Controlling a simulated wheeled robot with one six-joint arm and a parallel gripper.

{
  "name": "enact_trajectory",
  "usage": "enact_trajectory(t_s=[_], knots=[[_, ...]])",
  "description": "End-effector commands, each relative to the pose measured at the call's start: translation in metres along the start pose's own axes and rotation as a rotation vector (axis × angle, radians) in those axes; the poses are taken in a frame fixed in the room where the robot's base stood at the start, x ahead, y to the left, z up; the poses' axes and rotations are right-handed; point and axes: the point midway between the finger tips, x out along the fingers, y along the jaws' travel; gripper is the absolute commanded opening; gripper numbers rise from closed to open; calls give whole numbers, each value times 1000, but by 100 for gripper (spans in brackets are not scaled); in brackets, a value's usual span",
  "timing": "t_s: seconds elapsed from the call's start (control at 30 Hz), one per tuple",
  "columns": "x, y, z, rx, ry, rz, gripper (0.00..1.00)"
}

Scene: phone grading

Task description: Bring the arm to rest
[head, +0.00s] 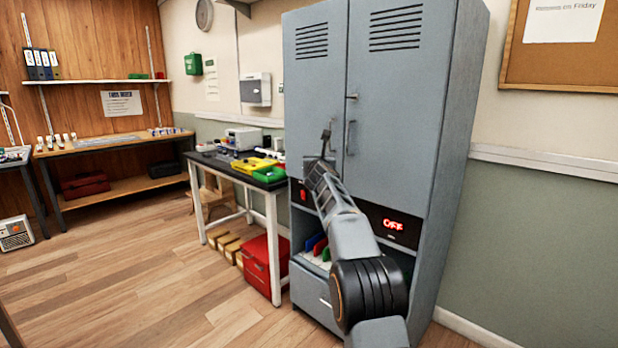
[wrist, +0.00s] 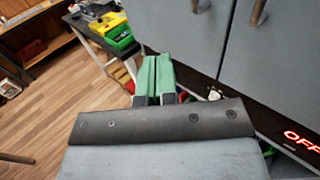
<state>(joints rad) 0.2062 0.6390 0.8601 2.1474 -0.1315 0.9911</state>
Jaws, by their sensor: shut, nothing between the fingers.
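My arm reaches forward in the head view, in front of a tall grey cabinet (head: 400,120). My gripper (head: 326,138) is at the arm's far end, near the cabinet doors. In the wrist view my gripper (wrist: 155,62) shows two green fingers side by side, shut with nothing between them. The cabinet door handles (wrist: 258,12) are close by at the top of the wrist view. I cannot tell the exact gap between the gripper and the cabinet.
A red "OFF" display (head: 392,225) is on the cabinet, above an open bay partly hidden by my arm. A black-topped bench (head: 225,168) with yellow and green trays (head: 269,174) stands left of the cabinet. A red box (head: 262,268) is under it. Wooden floor (head: 130,285) at left is clear.

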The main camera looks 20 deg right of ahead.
Motion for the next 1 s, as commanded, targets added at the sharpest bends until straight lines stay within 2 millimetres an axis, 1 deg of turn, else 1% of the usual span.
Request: enact_trajectory(t_s=[0.03, 0.13, 0.3, 0.43, 0.47, 0.53, 0.57, 0.63, 0.67, 0.7, 0.77, 0.8, 0.87, 0.9, 0.97, 1.0], knots=[[-6, 7, -5, -2, -1, 2, 0], [-15, 17, -3, -1, -1, 3, 0], [-24, 26, -1, -1, -1, 2, 0], [-28, 29, 2, -6, -2, 4, 0], [-29, 30, 5, -19, -4, 7, 0], [-36, 34, 19, -83, -13, 27, 0], [-40, 38, 28, -128, -19, 42, 0], [-56, 49, 52, -285, -39, 94, 0], [-66, 55, 64, -373, -50, 125, 0], [-80, 65, 79, -508, -65, 174, 0], [-108, 82, 98, -733, -92, 267, 0], [-129, 93, 107, -896, -110, 338, 0], [-164, 107, 112, -1142, -138, 458, 0], [-188, 115, 112, -1300, -157, 544, 0], [-228, 121, 106, -1531, -188, 683, 0], [-254, 122, 100, -1678, -210, 781, 0]])
